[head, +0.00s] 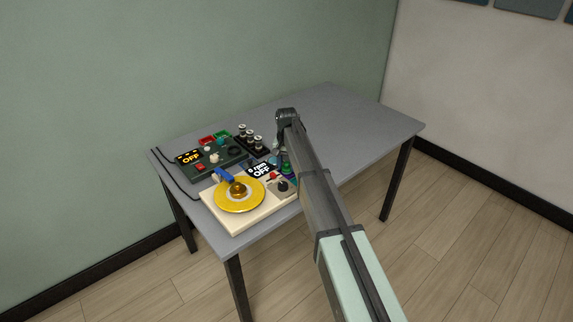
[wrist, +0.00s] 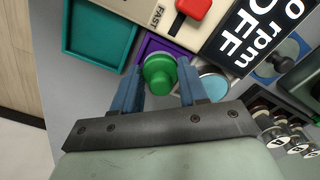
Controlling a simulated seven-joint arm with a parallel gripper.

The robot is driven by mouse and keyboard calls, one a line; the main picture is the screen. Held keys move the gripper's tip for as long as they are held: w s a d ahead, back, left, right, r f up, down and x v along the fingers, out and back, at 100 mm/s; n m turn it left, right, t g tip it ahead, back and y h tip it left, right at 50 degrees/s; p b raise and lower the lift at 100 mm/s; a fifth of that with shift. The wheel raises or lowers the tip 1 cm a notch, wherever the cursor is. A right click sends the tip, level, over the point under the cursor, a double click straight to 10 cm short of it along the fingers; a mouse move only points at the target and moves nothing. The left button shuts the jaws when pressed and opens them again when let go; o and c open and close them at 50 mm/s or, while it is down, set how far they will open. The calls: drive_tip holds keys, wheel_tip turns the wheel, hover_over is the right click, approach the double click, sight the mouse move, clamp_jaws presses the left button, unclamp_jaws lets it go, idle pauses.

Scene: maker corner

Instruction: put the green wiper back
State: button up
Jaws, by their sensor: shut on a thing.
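The green wiper (wrist: 159,76) has a round knob-like top in the wrist view. My gripper (wrist: 160,82) is shut on it, with one blue finger on each side. A purple-rimmed square tray (wrist: 149,46) shows just behind the wiper; I cannot tell whether the wiper touches it. In the head view the green wiper (head: 286,168) is partly hidden by my arm, beside the cream turntable unit (head: 238,227). The wiper's lower end is hidden.
A teal tray (wrist: 97,37) lies left of the purple one. A pale blue round piece (wrist: 214,84) is close on the right. The turntable unit carries a yellow disc (head: 240,207) and a red lever (wrist: 193,8). A black rack (head: 252,146) holds several small bottles. The table's far right is clear.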

drive_tip(key=shift+f, duration=0.45)
drive_tip(key=o, duration=1)
drive_tip(key=shift+a+r, duration=0.1)
drive_tip(key=shift+s+r, duration=0.1)
drive_tip(key=shift+r, duration=3.3)
